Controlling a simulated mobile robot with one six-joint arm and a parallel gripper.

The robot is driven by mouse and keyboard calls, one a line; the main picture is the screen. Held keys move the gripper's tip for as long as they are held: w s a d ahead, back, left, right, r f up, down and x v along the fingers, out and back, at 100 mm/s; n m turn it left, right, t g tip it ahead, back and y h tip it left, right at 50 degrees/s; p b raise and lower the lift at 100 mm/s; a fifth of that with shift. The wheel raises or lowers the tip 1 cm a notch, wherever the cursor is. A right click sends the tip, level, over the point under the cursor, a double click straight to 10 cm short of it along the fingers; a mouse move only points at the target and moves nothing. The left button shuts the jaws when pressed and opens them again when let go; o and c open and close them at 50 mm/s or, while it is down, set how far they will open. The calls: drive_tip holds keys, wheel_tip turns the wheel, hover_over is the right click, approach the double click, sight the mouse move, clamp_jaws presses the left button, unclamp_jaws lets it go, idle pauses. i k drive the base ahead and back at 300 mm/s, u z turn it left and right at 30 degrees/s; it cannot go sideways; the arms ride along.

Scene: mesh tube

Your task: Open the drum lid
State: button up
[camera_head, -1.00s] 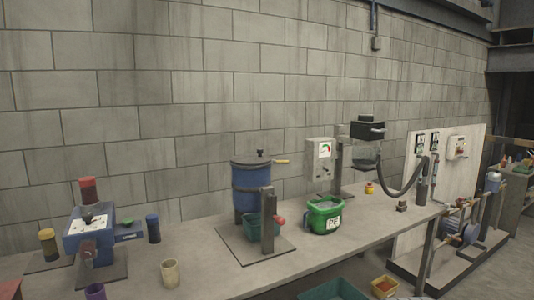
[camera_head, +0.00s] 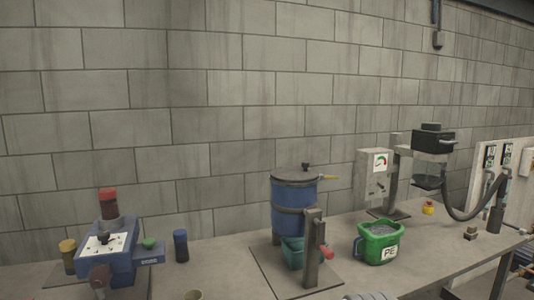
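The blue drum (camera_head: 294,200) stands upright on the bench, held in a stand with a grey post (camera_head: 312,250) in front. Its dark round lid (camera_head: 294,175) lies flat over the top and looks shut. The lid has a black knob (camera_head: 305,166) on top, and a yellow handle (camera_head: 329,177) sticks out to the right at the rim. A teal container (camera_head: 292,252) sits under the drum, partly hidden by the post. I do not make out my gripper. A small grey part shows at the bottom edge; I cannot tell what it is.
A green tub marked PE (camera_head: 381,243) stands right of the drum. A blue machine (camera_head: 108,248) with a red-topped cylinder stands at the left. A grey gauge box (camera_head: 375,173) and a black-headed stand (camera_head: 433,139) are behind right. Bare bench (camera_head: 225,255) lies left of the drum.

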sight(289, 175)
drive_tip(key=u, duration=0.1)
drive_tip(key=i, duration=1.05)
drive_tip(key=z, duration=0.35)
